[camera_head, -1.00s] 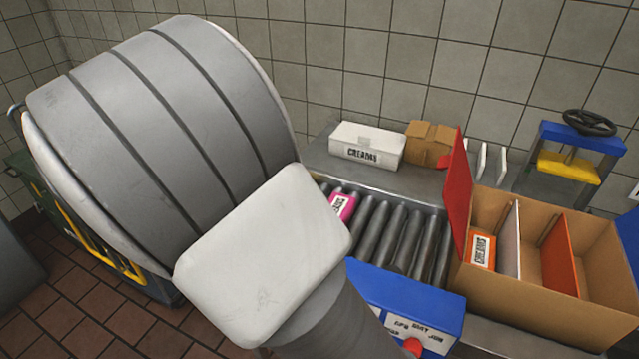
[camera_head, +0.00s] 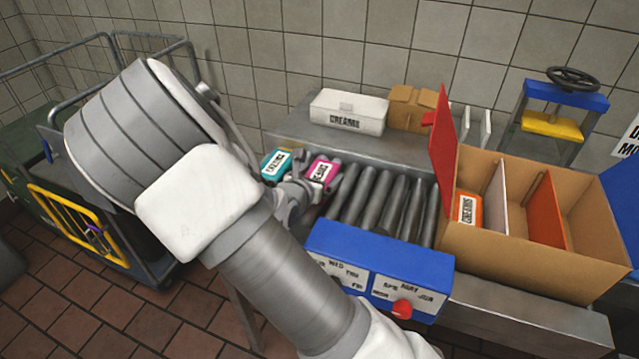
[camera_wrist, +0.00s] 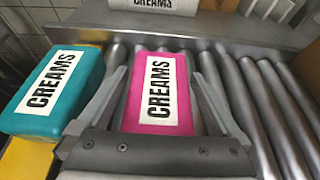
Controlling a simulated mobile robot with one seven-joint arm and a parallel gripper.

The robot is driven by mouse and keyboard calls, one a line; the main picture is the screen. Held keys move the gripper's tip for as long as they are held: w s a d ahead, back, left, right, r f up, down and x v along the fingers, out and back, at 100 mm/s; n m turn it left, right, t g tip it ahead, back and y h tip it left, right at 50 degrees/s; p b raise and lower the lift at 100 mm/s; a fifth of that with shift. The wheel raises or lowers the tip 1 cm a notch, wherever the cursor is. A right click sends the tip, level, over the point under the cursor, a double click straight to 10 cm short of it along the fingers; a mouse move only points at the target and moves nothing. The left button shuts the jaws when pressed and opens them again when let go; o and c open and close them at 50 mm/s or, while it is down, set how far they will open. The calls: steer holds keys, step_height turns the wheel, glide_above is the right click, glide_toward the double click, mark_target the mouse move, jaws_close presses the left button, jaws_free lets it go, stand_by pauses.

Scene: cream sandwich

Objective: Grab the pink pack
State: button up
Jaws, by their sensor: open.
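The pink pack (camera_wrist: 159,93) with a white CREAMS label lies on the metal rollers in the wrist view. It also shows in the head view (camera_head: 322,172), partly hidden by my gripper. My gripper (camera_wrist: 160,90) is open, with one finger on each side of the pink pack. A narrow gap shows on the right side; on the left the finger is very near the pack and I cannot tell if it touches. A teal pack (camera_wrist: 52,90), also labelled CREAMS, lies left of my left finger.
A white CREAMS box (camera_head: 348,112) and a cardboard box (camera_head: 411,107) stand behind the rollers (camera_head: 385,205). A divided carton (camera_head: 530,265) with an orange pack (camera_head: 468,210) is at right. A blue box (camera_head: 378,255) stands in front. A wire cage cart (camera_head: 75,225) is at left.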

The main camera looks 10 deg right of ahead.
steer(key=shift+w+d, duration=0.15)
steer(key=shift+w, duration=0.05)
steer(key=c, duration=1.2)
steer(key=shift+o, duration=0.2)
steer(key=shift+r, duration=0.1)
